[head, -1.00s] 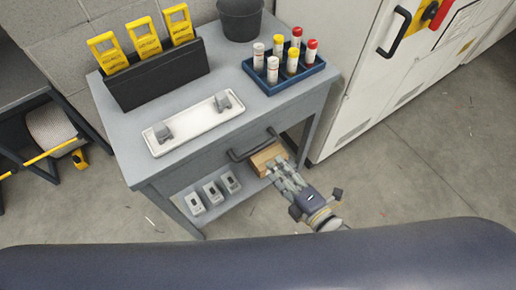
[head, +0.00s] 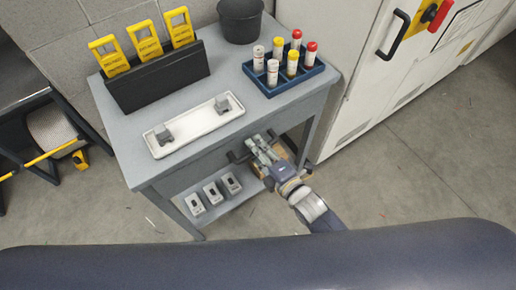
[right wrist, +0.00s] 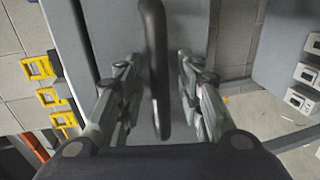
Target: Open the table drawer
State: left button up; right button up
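The grey table (head: 215,140) stands ahead of me, and its drawer front (head: 207,162) looks flush with the table, so the drawer appears shut. The dark bar handle (head: 236,157) is on the drawer front, partly hidden by my right gripper (head: 259,143). In the right wrist view the handle (right wrist: 155,50) runs up and down between the two fingers of my right gripper (right wrist: 157,70). The fingers are apart with a gap on each side of the bar, so the gripper is open around it. My left gripper is not in view.
On the table are a white tray (head: 195,130), a black rack (head: 155,85) with yellow tags, a blue rack (head: 283,85) of tubes and a dark bucket (head: 240,20). Below are grey boxes (head: 212,192) on the shelf. A white cabinet (head: 370,75) stands close at right.

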grip_shut()
jog(key=shift+s+d, duration=0.1)
jog(key=shift+s, duration=0.05)
